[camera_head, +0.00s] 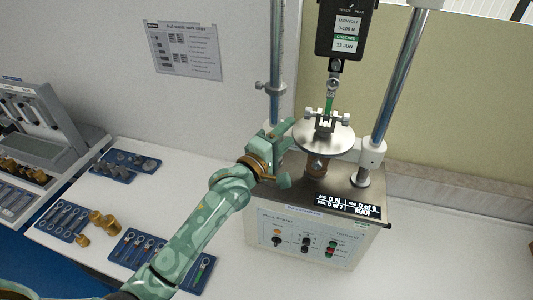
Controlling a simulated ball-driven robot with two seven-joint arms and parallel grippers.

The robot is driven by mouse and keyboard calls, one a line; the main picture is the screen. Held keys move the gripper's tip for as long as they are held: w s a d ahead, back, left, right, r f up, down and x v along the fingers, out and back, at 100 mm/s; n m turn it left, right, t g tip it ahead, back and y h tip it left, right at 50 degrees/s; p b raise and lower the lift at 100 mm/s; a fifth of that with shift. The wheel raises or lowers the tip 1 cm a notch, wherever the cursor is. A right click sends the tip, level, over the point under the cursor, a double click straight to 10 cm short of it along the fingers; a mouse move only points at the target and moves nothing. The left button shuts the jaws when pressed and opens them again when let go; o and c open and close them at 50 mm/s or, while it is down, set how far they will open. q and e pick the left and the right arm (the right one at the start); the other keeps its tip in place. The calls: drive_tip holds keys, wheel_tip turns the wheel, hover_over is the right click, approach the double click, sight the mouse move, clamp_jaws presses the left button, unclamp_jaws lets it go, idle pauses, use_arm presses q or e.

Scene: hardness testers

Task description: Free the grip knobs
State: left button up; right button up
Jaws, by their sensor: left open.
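A pull tester (315,232) stands on the white bench. On its round white plate (338,141) sits a small grip with a pale grip knob on the left (309,113) and another on the right (346,113). A green piece (329,104) stands upright between the knobs, under the hook of the dark force gauge (345,30). My left gripper (287,155) is open at the left side of the plate, below and left of the left knob. It looks empty, and I cannot tell whether it touches the plate. My right gripper is out of view.
Steel posts (397,85) flank the plate. Blue trays (62,221) with ring-ended parts and brass weights (110,227) lie on the bench at left. A grey rack (45,110) stands at far left. The bench front right is clear.

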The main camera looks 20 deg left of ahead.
use_arm(q)
drive_tip(key=r+v, duration=0.1)
drive_tip(key=v, duration=0.7)
drive_tip(key=shift+s+a+f+b, duration=0.15)
drive_tip(key=shift+s+f+b, duration=0.1)
drive_tip(key=shift+f+b, duration=0.25)
drive_tip(key=shift+w, duration=0.1)
